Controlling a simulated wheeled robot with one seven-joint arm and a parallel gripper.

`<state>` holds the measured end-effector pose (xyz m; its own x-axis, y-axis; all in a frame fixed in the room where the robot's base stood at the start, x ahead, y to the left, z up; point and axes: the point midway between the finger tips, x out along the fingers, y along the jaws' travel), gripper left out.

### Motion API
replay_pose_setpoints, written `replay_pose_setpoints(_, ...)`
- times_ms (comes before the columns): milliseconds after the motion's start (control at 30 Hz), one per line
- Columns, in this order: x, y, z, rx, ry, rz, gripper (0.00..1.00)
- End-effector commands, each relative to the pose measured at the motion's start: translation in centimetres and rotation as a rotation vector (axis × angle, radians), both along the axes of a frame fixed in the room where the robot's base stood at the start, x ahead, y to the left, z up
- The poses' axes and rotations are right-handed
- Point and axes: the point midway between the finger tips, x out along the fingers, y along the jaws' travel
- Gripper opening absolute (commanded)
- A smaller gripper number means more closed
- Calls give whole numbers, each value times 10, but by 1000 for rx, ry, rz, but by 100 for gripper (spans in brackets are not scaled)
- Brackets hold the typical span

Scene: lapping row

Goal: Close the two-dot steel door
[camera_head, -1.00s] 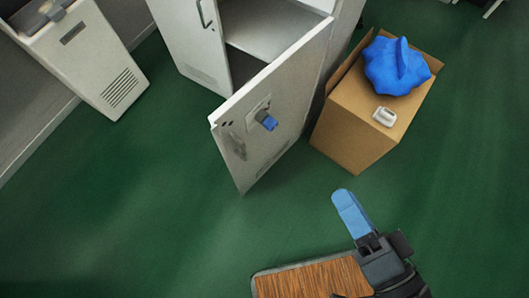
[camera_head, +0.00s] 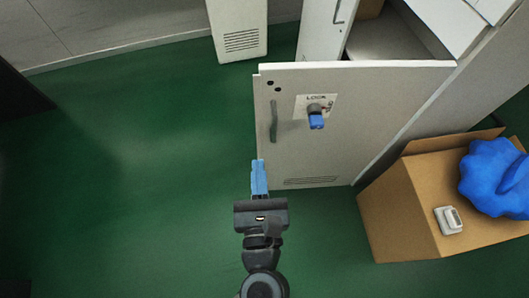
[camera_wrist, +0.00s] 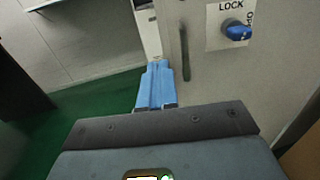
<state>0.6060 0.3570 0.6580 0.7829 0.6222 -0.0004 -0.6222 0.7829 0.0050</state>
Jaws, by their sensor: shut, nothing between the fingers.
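The two-dot steel door (camera_head: 360,140) is pale grey and stands swung wide open from its cabinet. It has two dark dots at its upper left corner, a grey bar handle (camera_head: 273,122) and a LOCK plate with a blue knob (camera_head: 316,119). The knob also shows in the wrist view (camera_wrist: 237,31). My gripper (camera_head: 259,165) is shut and empty, its blue fingers together. It is at the door's free lower left edge in the head view. In the wrist view the fingertips (camera_wrist: 157,68) are left of the handle; I cannot tell if they touch the door.
An open cardboard box (camera_head: 405,210) with a blue bag (camera_head: 497,178) and a small white object (camera_head: 448,220) stands at the right. The open cabinet interior (camera_head: 395,38) is behind the door. Green floor (camera_head: 130,160) is clear at the left.

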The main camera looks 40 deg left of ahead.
Motion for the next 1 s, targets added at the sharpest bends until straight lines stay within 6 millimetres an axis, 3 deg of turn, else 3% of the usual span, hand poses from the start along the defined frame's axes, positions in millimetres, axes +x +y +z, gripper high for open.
replay_pose_setpoints(600,86,68,1,-3,-4,-1,0)
replay_pose_setpoints(1000,97,76,0,-4,-3,-1,0)
